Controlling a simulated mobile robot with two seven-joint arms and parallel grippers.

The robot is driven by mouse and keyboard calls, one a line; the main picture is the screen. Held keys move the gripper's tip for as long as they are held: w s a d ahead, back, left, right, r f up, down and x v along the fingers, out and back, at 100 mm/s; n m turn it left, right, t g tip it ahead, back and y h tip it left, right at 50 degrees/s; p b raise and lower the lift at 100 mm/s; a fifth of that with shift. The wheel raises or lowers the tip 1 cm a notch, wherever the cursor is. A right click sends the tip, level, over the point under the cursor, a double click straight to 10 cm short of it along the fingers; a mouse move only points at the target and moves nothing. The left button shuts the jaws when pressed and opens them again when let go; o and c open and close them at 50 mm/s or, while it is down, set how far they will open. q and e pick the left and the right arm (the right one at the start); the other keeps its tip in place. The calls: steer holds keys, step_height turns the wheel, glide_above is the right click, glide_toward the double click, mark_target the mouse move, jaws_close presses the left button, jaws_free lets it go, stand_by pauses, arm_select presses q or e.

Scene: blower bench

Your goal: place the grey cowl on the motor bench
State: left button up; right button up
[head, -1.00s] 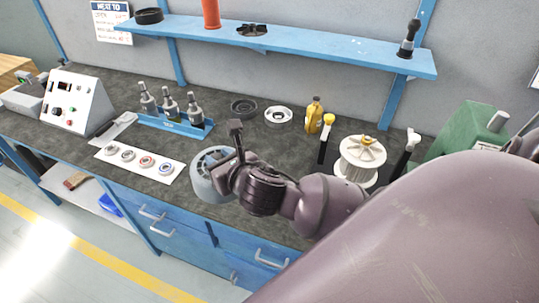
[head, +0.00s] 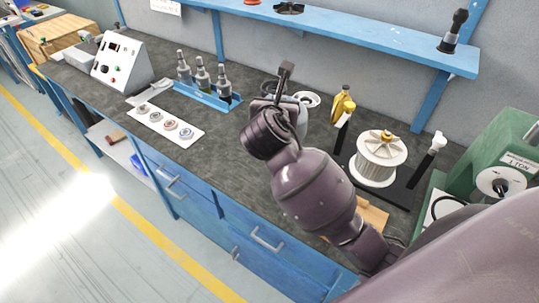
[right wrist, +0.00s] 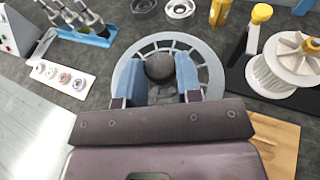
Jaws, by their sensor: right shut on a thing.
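The grey cowl is a round spoked ring with a dark hub. It shows in the right wrist view (right wrist: 214,76), between and beyond my fingers; in the head view only a sliver (head: 302,119) shows behind my gripper. My right gripper (head: 279,88) is shut on the cowl at its dark hub; its blue finger pads (right wrist: 159,78) show on both sides of the hub. The bench (head: 222,152) has a dark worktop and blue drawers. I cannot tell whether the cowl touches the worktop. My left gripper is not in view.
A white mat with several rings (head: 165,126) and a blue bottle rack (head: 208,95) stand left. A yellow bottle (head: 342,104), a white spool (head: 380,160) and a green machine (head: 482,165) stand right. A wooden board (right wrist: 276,142) lies right of the cowl. A blue shelf (head: 370,42) hangs above.

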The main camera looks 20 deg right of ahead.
steer(key=m+g+h, duration=0.1)
steer(key=m+h, duration=0.1)
steer(key=m+g+b, duration=0.1)
steer(key=shift+w+d+f+g+h, duration=0.15)
steer(key=shift+d+f+g+h, duration=0.15)
steer(key=shift+f+h, duration=0.1)
steer(key=shift+f+m+g, duration=0.3)
step_height(320, 180, down, 19)
steer(key=b, duration=0.5)
steer(key=shift+r, duration=0.15)
steer(key=shift+f, duration=0.4)
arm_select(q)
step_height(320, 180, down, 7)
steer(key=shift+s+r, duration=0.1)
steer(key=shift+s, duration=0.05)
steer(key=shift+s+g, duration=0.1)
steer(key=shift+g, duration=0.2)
arm_select(e)
steer(key=o, duration=1)
steer(key=shift+f, duration=0.1)
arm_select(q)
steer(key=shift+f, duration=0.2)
